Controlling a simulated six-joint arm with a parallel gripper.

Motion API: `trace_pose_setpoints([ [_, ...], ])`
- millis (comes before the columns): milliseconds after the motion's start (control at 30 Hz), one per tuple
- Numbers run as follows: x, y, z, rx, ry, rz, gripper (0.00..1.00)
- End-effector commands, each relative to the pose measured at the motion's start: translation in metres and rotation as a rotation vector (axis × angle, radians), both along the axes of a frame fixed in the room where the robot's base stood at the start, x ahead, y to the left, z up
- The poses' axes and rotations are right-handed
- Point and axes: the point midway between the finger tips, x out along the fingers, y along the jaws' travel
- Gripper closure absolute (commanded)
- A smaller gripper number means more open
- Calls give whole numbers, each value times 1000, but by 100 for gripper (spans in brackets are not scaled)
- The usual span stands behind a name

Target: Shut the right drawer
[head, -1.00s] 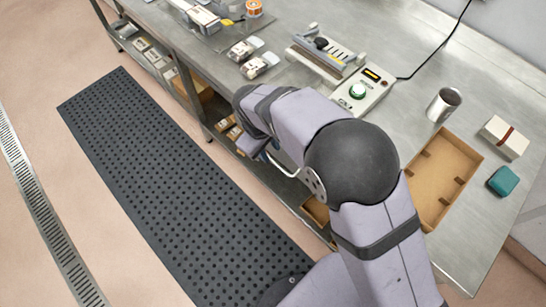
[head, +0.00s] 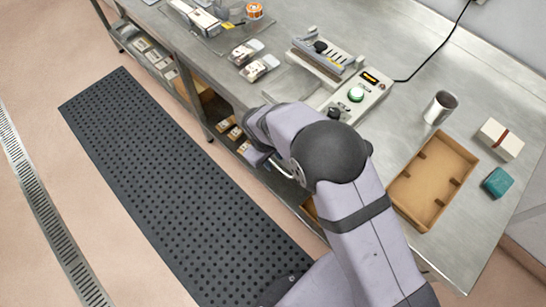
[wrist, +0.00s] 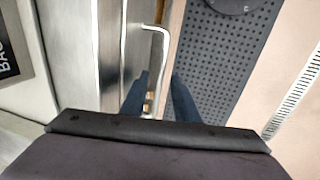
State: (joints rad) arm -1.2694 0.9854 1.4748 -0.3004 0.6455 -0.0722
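The right drawer is mostly hidden by my arm in the head view. A small brown part of the drawer (head: 310,207) shows beyond the table's front edge, so it appears to stand partly open. In the wrist view a pale bar handle (wrist: 164,55) runs along a steel front. My gripper (wrist: 160,98) has its two dark blue fingers apart, with the lower end of the handle seen between them. I cannot tell whether a finger touches the handle. In the head view my gripper is largely hidden behind my arm.
The steel table (head: 400,110) carries a control box (head: 357,95) with a green knob, a metal cup (head: 440,107), a brown tray (head: 432,180), a white box (head: 500,139) and a teal block (head: 497,182). A black perforated mat (head: 170,180) lies on the floor in front.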

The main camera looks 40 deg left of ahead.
Motion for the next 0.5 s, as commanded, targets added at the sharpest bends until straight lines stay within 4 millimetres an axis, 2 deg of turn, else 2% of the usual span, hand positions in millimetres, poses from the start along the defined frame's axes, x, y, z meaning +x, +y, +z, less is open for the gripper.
trace_pose_setpoints([
  [367, 1, 0, -6, 0, 0, 0, 72],
  [400, 1, 0, -6, 0, 0, 0, 77],
  [500, 1, 0, -6, 0, 0, 0, 100],
])
